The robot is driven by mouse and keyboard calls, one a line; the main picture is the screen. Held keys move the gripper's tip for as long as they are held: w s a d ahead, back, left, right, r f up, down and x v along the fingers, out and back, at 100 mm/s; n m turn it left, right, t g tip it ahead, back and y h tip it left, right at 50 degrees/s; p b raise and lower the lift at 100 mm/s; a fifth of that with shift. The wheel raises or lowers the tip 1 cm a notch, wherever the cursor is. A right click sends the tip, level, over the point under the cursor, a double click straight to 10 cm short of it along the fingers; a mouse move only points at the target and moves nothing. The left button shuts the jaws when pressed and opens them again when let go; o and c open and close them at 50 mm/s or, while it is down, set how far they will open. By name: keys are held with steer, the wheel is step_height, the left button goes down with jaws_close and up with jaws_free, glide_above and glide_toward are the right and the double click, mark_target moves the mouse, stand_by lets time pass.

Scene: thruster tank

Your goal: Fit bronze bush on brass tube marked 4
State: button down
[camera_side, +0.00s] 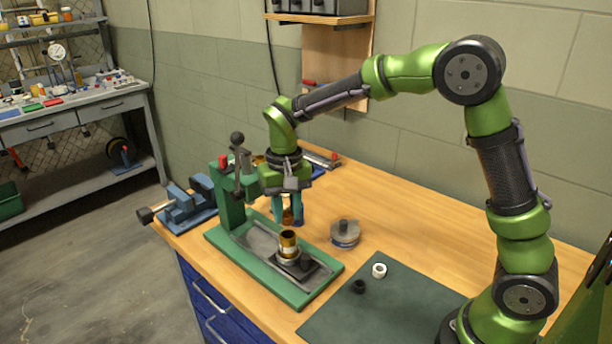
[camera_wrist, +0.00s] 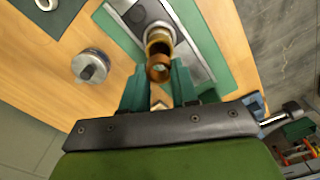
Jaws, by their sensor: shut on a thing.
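The brass tube (camera_side: 288,244) stands upright in a grey holder on the green press base (camera_side: 303,296); no number on it is legible to me. My gripper (camera_side: 288,214) is above the tube, fingers pointing down, shut on the bronze bush (camera_side: 287,217). In the side view the bush looks slightly above the tube's top, apart from it. In the wrist view the bush (camera_wrist: 158,72) shows between the teal fingertips, and the tube (camera_wrist: 158,38) shows just beyond it, partly covered. I cannot tell whether they are exactly in line.
A green lever press (camera_side: 232,190) stands just left of my gripper. A round metal piece with a knob (camera_side: 345,233) is on the bench to the right. A white ring (camera_side: 379,270) and a black ring (camera_side: 358,286) lie on the dark mat (camera_side: 385,310). A blue vise (camera_side: 188,205) is at left.

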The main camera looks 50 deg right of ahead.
mark_target(287, 221)
steer(key=shift+f, duration=1.6)
steer(key=c, duration=0.8)
jaws_free()
step_height(287, 221, up, 17)
steer(key=shift+f, duration=0.1)
